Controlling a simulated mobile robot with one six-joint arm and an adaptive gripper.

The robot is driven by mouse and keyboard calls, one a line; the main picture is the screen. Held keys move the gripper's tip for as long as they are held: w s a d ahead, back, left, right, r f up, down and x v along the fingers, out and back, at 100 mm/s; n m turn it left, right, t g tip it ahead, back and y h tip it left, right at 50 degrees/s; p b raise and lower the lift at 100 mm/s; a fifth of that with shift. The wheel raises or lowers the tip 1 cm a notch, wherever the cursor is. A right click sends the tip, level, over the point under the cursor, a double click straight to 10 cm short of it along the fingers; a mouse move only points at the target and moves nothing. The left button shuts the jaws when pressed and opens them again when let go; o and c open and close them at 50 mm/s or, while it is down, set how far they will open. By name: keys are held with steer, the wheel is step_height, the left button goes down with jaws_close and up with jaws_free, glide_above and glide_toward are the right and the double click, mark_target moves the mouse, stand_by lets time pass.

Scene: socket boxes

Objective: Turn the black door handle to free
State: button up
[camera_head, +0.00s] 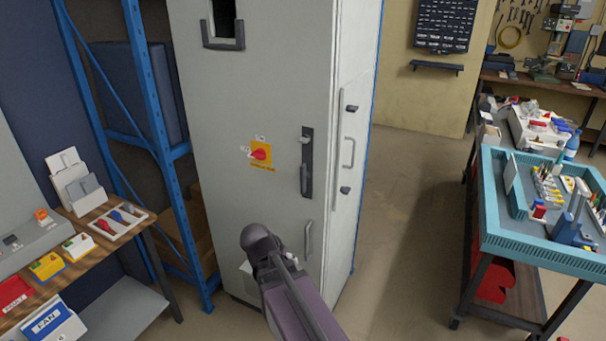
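A tall light-grey cabinet (258,90) stands in the middle. Its front door carries a black door handle (306,162) on an upright dark plate near the right edge. The handle's grip lies upright along the lower part of the plate. My arm reaches up from the bottom edge and ends in a dark rounded joint below and left of the handle, apart from it in the picture. My gripper is not in view, so its state is hidden.
A red rotary switch on a yellow plate (262,154) sits left of the handle. A grey pull (308,238) is below it. The cabinet's right side has two small dark latches and a grey pull (348,153). Benches stand left and right; the floor (410,230) between cabinet and teal-topped cart is clear.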

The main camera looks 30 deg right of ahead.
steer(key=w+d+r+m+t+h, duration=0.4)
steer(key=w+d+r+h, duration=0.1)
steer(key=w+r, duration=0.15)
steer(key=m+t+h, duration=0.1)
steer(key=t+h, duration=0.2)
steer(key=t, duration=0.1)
glide_toward(301, 174)
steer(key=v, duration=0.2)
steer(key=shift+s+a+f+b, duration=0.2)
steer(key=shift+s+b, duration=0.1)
steer(key=shift+b, duration=0.05)
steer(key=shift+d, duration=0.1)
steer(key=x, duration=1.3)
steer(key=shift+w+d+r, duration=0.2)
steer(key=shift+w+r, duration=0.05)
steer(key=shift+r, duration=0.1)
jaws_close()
